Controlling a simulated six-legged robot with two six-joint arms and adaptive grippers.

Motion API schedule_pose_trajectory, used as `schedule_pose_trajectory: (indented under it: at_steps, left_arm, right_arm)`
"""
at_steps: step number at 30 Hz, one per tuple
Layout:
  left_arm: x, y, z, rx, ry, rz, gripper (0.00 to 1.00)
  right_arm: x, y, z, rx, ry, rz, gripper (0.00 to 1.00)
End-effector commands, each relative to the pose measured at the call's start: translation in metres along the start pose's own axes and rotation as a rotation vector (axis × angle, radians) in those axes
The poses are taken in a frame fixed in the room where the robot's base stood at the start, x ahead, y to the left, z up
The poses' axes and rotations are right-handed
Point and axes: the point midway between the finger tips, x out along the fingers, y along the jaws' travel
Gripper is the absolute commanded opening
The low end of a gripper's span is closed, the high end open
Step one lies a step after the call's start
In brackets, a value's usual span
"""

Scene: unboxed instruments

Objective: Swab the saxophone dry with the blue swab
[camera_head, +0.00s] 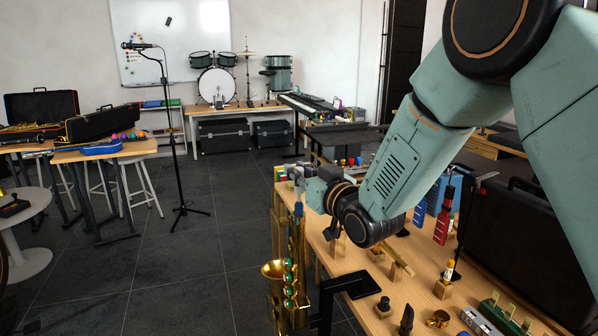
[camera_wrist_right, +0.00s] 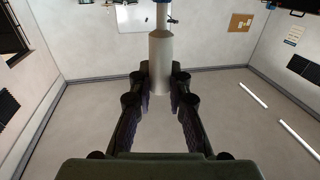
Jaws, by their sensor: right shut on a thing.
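The gold saxophone (camera_head: 298,262) stands upright at the near left edge of the workbench, its bell (camera_head: 273,269) to the left and green spots on its body. My right gripper (camera_head: 300,188) is above its top end. In the right wrist view its two fingers (camera_wrist_right: 161,88) close around the pale grey handle (camera_wrist_right: 161,55) of the blue swab, with a blue part (camera_wrist_right: 162,14) beyond it. The swab (camera_head: 298,209) points down over the saxophone's top. I cannot tell whether its tip is inside. My left gripper is not in view.
The wooden workbench (camera_head: 345,262) carries a black stand arm (camera_head: 346,286), mouthpieces, small wooden blocks and a red item (camera_head: 443,222). A large black case (camera_head: 525,240) stands at the right. Open floor (camera_head: 190,260) lies left of the saxophone. A microphone stand (camera_head: 176,140) stands farther back.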

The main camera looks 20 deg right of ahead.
Motion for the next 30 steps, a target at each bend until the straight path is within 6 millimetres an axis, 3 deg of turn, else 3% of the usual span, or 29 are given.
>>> schedule_pose_trajectory:
  at_steps: [8,30]
  left_arm:
    - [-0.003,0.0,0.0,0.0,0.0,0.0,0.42]
    - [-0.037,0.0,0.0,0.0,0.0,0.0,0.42]
  right_arm:
    - [0.0,0.0,-0.004,0.0,0.001,0.0,0.0]
    - [0.0,0.0,-0.048,0.0,0.001,0.0,0.0]
